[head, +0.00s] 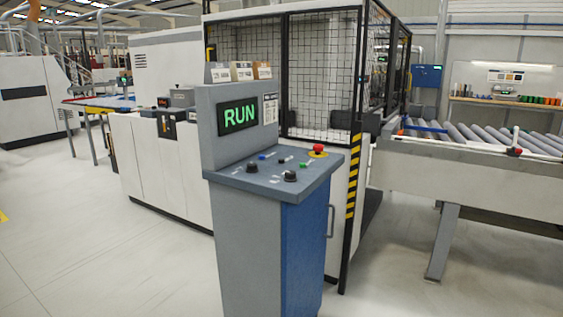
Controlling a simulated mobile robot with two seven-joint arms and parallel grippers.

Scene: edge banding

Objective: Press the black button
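A grey and blue control console (243,240) stands in the middle of the head view. Its sloped top panel carries several small controls. A small black button (282,161) shows near the middle of the panel. Two larger black knobs stand on it, one at the left (252,168) and one nearer the front edge (290,176). I cannot tell their exact shapes at this size. A blue button (262,157) is at the back left. A red mushroom button (318,150) on a yellow base is at the right. Neither of my grippers is in view.
The console screen (238,116) reads RUN in green. A black mesh cage (322,75) stands behind it, with a yellow and black striped post (353,185) close to its right. A roller conveyor (490,138) runs to the right. The floor (110,250) at left front is clear.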

